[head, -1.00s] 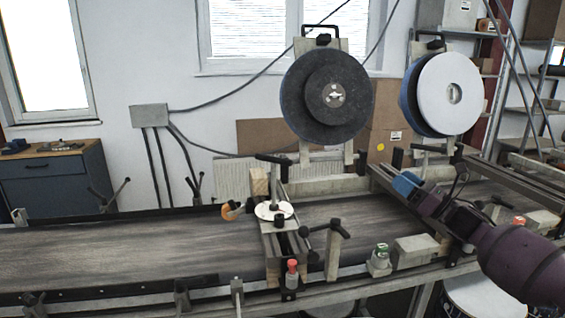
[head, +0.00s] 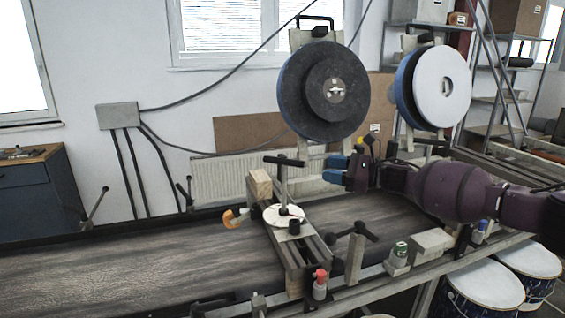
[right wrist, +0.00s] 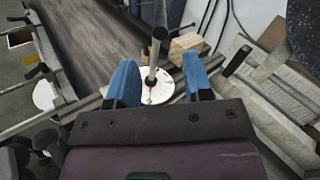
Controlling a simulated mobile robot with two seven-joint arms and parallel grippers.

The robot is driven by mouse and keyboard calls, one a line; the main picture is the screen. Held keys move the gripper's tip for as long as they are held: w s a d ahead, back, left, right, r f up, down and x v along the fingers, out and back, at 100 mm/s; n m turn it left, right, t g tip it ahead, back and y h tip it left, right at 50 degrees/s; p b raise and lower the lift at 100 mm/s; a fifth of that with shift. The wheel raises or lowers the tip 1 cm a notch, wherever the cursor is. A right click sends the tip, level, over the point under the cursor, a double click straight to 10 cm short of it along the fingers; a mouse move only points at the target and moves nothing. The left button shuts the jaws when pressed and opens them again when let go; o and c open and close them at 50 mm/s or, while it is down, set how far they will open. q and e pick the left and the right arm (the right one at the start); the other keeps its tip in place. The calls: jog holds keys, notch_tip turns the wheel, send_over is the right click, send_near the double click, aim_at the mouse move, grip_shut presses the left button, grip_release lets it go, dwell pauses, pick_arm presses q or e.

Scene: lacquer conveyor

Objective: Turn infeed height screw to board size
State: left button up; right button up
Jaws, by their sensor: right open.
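The infeed height screw is an upright rod with a dark T-handle (head: 284,161), rising through a white round dial (head: 272,215) on a cross beam over the belt. My right gripper (head: 335,172) has blue fingers and is open, just right of the screw and apart from it in the head view. In the right wrist view the open right gripper (right wrist: 160,82) points at the screw rod (right wrist: 154,52), which appears between the fingers with the dial (right wrist: 158,88) behind. The dial's markings are too small to read. My left gripper is not in view.
A wooden block (head: 259,184) and an orange hook-shaped part (head: 235,217) sit beside the dial. Large reels (head: 310,100) stand behind the belt (head: 130,258).

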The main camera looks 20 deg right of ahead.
aim_at(299, 163)
jog(key=p+x, duration=0.1)
jog(key=x, duration=0.8)
jog(key=shift+w+a+r+p, duration=0.1)
jog(key=shift+w+a+p, duration=0.1)
jog(key=shift+p, duration=0.15)
jog(key=shift+w+a, duration=0.35)
jog(key=shift+a, duration=0.1)
grip_shut()
